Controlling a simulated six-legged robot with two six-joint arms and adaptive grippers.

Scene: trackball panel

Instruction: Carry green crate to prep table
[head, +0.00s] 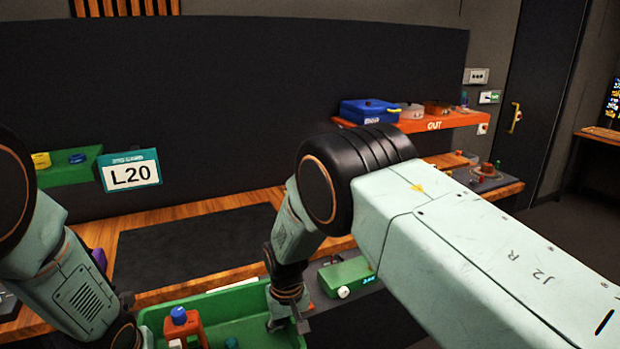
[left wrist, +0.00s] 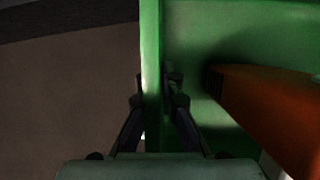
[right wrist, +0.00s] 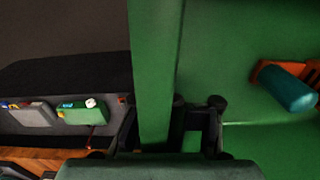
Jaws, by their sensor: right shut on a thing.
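The green crate (head: 225,302) is at the bottom of the head view, cut off by the lower edge. It holds an orange item with a blue top (head: 180,317) and other items partly hidden. My right gripper (head: 288,318) is shut on the crate's right wall, and its fingers straddle that wall (right wrist: 154,60) in the right wrist view. My left gripper (left wrist: 157,95) has its fingers on both sides of the opposite wall (left wrist: 151,40), close against it. In the head view the left fingertips are mostly hidden. No label shows which surface is the prep table.
A wooden bench (head: 205,207) with a dark mat (head: 190,243) lies beyond the crate. A small green box (head: 346,277) is to the right. An orange OUT shelf (head: 440,123) holds a blue box (head: 368,111).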

